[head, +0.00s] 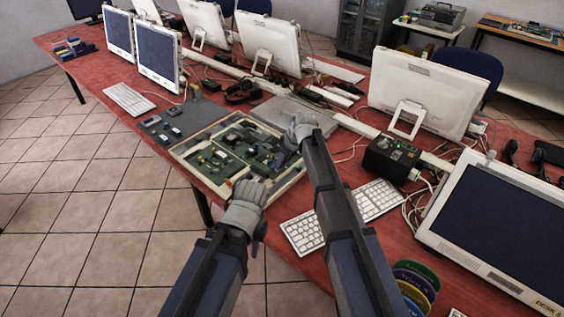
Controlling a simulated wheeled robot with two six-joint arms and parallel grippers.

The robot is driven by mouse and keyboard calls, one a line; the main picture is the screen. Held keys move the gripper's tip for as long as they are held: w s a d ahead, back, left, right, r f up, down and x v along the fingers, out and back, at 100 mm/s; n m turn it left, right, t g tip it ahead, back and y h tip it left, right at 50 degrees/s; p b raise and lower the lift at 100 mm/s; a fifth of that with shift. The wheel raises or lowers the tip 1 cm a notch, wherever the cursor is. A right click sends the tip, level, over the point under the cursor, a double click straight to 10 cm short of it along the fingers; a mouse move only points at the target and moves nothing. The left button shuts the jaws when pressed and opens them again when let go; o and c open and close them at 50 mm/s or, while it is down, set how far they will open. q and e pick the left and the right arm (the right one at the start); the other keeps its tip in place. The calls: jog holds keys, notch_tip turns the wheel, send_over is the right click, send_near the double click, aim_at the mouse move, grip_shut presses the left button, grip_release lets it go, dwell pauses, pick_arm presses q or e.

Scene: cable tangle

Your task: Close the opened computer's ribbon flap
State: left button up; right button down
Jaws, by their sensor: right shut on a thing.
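The opened computer (205,155) lies flat on the red table, with a pale frame around dark green boards and small parts. My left gripper (248,190) is at its near edge, low in the view; its fingers point at the frame, and whether they are open is unclear. My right gripper (301,128) is over the computer's far right side. It is shut on a small part there, which I take to be the ribbon flap; the fingers hide it, so its angle cannot be told.
A white keyboard (302,233) lies right of the computer, partly behind my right arm. A black box (390,158) and loose cables are farther right. A grey mat (180,122) with small parts is at the left. Monitors (427,92) stand behind. The table's front edge is close.

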jog(key=shift+w, duration=0.1)
jog(key=shift+w+a+r+g+h+p, duration=0.15)
jog(key=shift+w+a+g+h+p, duration=0.2)
jog(key=shift+g+h+p, duration=0.3)
jog(key=shift+w+a+g+h, duration=0.2)
jog(key=shift+g+h, duration=0.35)
jog(key=shift+w+a+f+g+h, duration=0.2)
jog(key=shift+a+g+h, duration=0.1)
jog(key=shift+g+h, duration=0.4)
jog(key=shift+w+a+g+h, duration=0.1)
jog(key=shift+a+g+h, duration=0.05)
jog(key=shift+g+h, duration=0.4)
jog(key=c, duration=0.7)
grip_release()
